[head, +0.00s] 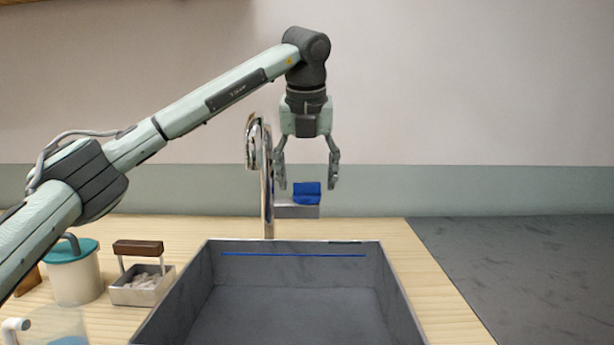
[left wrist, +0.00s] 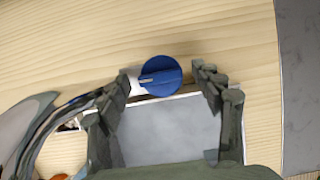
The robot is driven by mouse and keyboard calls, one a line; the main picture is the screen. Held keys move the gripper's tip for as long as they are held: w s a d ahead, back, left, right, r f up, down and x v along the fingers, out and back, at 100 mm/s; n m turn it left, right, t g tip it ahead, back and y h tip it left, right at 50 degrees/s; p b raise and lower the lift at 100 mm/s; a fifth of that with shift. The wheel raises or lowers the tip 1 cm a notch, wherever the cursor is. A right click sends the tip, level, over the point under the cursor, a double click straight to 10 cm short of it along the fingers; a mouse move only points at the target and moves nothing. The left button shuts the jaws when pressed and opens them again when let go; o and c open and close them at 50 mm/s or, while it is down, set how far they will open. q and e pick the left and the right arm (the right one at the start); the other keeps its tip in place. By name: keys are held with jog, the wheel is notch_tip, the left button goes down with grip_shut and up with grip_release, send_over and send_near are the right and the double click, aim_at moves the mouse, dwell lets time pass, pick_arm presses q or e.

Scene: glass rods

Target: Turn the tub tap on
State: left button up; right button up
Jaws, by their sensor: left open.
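The chrome tap (head: 268,190) has a curved neck and rises behind the far edge of the grey tub (head: 225,305). A blue knob (head: 307,188) sits on a small grey block (head: 297,212) to the right of the tap. My left gripper (head: 307,183) points down, open and empty, with its fingers either side of the knob in the head view. In the left wrist view, the round blue knob (left wrist: 163,72) with a pale pointer mark lies between the tips of my left gripper (left wrist: 162,78). Whether the fingers touch it cannot be told.
On the wooden counter at left stand a teal-lidded container (head: 78,278), a metal caddy with a brown handle (head: 142,288) and a clear jug (head: 55,328). A thin blue line (head: 290,255) runs across the tub's far wall. The dark surface (head: 520,270) at right is clear.

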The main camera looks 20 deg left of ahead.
pick_arm(q)
jog(key=c, duration=1.2)
jog(key=shift+o, duration=0.2)
jog(key=shift+n, duration=0.3)
jog(key=n+y, duration=0.1)
jog(key=n, duration=0.1)
jog(key=shift+d+n, duration=0.15)
jog(key=shift+n, duration=0.25)
jog(key=n+g+y, duration=0.1)
jog(key=n, duration=0.4)
jog(key=shift+w+r+n+g+y, duration=0.1)
jog(key=shift+w+n+g+y, duration=0.05)
jog(key=shift+n+g+y, duration=0.2)
jog(key=n+g, duration=0.1)
jog(key=n, duration=0.1)
jog(key=n+g, duration=0.1)
jog(key=n, duration=0.1)
jog(key=shift+w+y, duration=0.15)
jog(key=shift+y, duration=0.2)
jog(key=n, duration=0.2)
jog(key=n+g, duration=0.1)
jog(key=n, duration=0.1)
jog(key=shift+w+n+g, duration=0.1)
jog(key=shift+n+g, duration=0.15)
jog(key=shift+n, duration=0.3)
